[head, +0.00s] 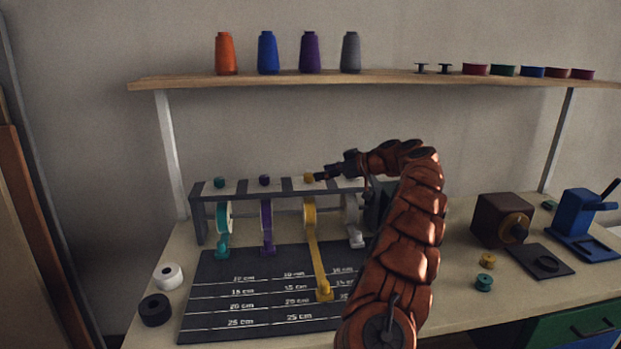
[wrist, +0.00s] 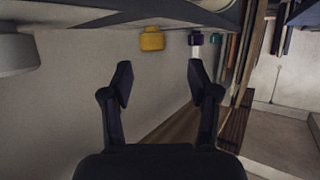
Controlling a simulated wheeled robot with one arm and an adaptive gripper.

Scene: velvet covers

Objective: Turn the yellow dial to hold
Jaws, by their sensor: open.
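A small yellow dial (head: 308,177) stands on top of the dark tape rack (head: 197,222). It also shows in the wrist view (wrist: 152,40), ahead of the fingers and apart from them. Below it, a yellow reel (head: 309,212) has its yellow tape (head: 319,262) drawn out over the dark measuring mat (head: 215,275). My gripper (head: 320,174) is just right of the yellow dial in the head view. Its two fingers (wrist: 160,80) are spread with nothing between them. Any marking for hold is too small to read.
A purple dial (head: 264,180) and a teal dial (head: 219,182) stand left on the rack. A pale dial (wrist: 15,53) is near in the wrist view. A shelf (head: 290,82) with thread cones runs above. A brown box (head: 503,220) stands right.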

